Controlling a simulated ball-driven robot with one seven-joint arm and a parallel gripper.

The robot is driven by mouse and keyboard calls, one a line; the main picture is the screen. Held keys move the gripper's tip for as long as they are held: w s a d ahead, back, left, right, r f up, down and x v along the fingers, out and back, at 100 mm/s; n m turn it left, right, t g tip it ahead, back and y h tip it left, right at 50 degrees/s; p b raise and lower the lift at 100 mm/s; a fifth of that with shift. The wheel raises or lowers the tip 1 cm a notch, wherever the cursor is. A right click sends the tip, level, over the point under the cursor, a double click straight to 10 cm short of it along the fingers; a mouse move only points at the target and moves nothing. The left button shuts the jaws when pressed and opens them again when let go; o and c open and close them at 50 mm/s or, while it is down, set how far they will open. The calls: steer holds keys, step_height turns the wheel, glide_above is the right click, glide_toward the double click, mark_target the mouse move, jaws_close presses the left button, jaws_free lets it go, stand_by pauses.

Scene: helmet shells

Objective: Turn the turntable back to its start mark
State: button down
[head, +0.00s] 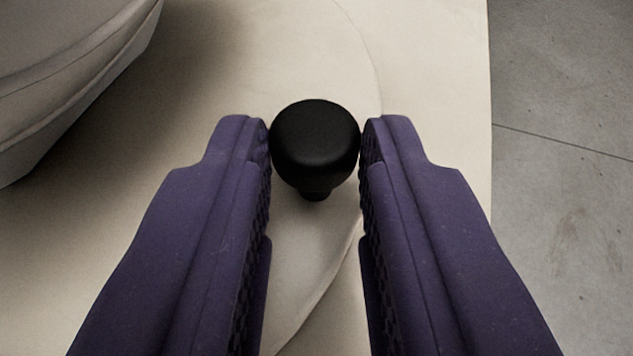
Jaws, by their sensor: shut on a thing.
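My gripper (316,142), with two purple fingers, is shut on a black knob (315,140). The knob has a rounded head on a short neck and stands near the rim of the cream turntable (300,45). One fingertip touches each side of the knob. The turntable's curved edge runs down the picture to the right of and below the knob. No start mark shows in this view.
A pale helmet shell (65,75) sits at the upper left, partly out of the picture, and casts a shadow. A cream table top (435,85) lies under the turntable. Beyond its right edge is grey floor (570,190) with a seam.

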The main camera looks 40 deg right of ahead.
steer(key=shift+s+a+m+g+h, duration=0.1)
steer(key=shift+a+m+g+h, duration=0.3)
steer(key=shift+a, duration=0.3)
steer(key=shift+a, duration=0.1)
steer(key=c, duration=0.9)
jaws_free()
steer(key=shift+r, duration=0.1)
